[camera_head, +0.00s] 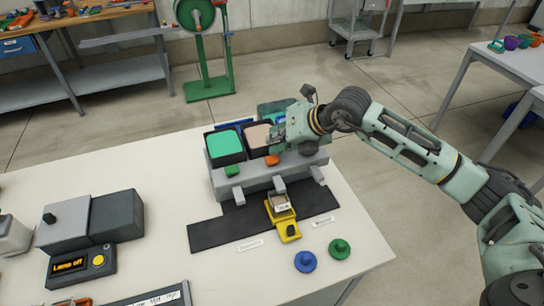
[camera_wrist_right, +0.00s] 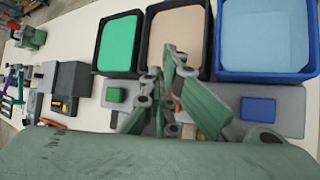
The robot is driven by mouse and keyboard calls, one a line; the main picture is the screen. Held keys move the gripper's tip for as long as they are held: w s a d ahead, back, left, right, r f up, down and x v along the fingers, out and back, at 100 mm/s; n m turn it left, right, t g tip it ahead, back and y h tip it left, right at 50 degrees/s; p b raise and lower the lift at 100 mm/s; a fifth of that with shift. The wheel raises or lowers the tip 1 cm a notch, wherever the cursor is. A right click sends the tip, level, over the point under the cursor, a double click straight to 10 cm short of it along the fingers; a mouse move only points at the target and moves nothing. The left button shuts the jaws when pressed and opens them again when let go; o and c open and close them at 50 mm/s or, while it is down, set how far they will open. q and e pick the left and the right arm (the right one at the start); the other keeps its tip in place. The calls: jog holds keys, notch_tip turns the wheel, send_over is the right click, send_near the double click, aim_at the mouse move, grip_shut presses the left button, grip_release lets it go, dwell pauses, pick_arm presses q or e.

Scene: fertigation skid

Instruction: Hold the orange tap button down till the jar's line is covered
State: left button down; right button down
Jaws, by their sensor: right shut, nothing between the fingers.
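The orange tap button (camera_head: 272,160) is on the grey skid (camera_head: 218,180), in front of the beige tank (camera_head: 257,136). In the wrist view the orange button (camera_wrist_right: 177,104) is mostly hidden behind my fingers. My right gripper (camera_head: 274,147) is shut and empty, its tips just above or on the orange button; I cannot tell whether they press it. It also shows in the wrist view (camera_wrist_right: 161,80). The small labelled jar (camera_head: 281,203) stands on a yellow stand (camera_head: 288,230) below the middle spout (camera_head: 279,185). Its line and fill level are too small to tell. My left gripper is out of view.
A green button (camera_head: 231,170) and green tank (camera_head: 224,144) are left of the orange button. A blue button (camera_wrist_right: 258,109) and blue tank (camera_wrist_right: 265,38) are right of it. Blue (camera_head: 305,261) and green (camera_head: 340,249) knobbed discs lie at the front. A "Lamp off" box (camera_head: 80,266) stands left.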

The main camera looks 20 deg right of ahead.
jog(key=shift+r, duration=0.1)
notch_tip(320, 180, up, 5)
jog(key=p, duration=0.2)
jog(key=shift+p, duration=0.35)
dwell(0.5)
